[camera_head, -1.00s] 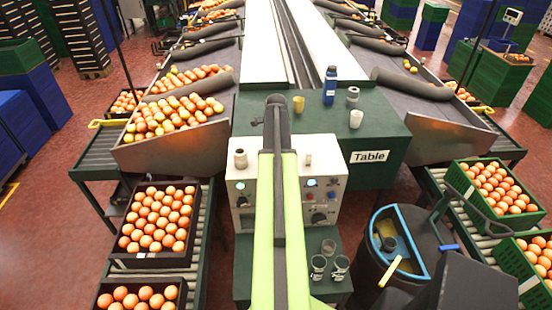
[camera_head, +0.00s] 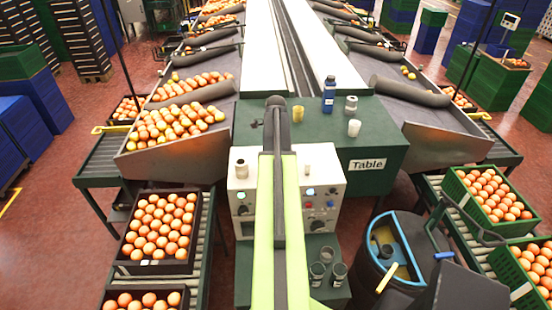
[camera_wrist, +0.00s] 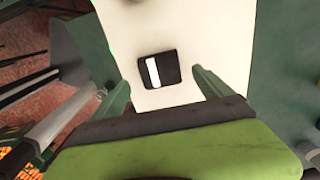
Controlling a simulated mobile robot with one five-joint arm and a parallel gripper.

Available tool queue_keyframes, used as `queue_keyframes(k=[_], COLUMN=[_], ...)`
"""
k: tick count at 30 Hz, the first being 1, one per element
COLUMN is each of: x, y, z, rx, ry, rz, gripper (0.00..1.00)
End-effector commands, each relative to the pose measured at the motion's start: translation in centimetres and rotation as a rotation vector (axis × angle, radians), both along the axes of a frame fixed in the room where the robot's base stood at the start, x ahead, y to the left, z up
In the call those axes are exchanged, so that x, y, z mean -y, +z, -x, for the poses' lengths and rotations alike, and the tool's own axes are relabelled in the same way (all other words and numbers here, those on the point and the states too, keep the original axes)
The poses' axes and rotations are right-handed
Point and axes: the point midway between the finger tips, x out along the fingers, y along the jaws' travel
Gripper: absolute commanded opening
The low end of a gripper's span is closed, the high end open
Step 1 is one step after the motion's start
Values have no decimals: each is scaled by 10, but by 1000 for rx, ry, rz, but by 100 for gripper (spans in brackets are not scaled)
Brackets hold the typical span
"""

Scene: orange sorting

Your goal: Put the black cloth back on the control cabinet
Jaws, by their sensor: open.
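The white control cabinet (camera_head: 321,184) stands at the front of the green table, with knobs and lights on its front. In the wrist view a small black square with a white stripe (camera_wrist: 172,68) lies flat on a pale surface (camera_wrist: 205,35) that looks like the cabinet top. It may be the black cloth; I cannot tell for sure. My gripper (camera_wrist: 160,90) is open and empty, its two fingers either side of and a little nearer than this square. In the head view my own arm covers the middle of the cabinet, and I cannot make out the cloth there.
The table (camera_head: 385,140) holds a blue bottle (camera_head: 329,96), yellow cup (camera_head: 298,115) and white cup (camera_head: 354,128). Glasses (camera_head: 317,274) stand in front; a blue-rimmed barrel (camera_head: 372,225) is at right.

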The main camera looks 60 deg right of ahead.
Motion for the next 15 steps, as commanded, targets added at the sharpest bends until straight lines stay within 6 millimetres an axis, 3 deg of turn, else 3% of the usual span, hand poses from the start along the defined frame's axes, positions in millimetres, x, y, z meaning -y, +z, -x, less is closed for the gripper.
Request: queue_keyframes(k=[1,6,10,15], x=[0,0,0,0], y=[24,61,75,76], z=[0,0,0,0], rx=[0,0,0,0], ry=[0,1,1,1], rz=[0,0,0,0], gripper=[89,89,89,89])
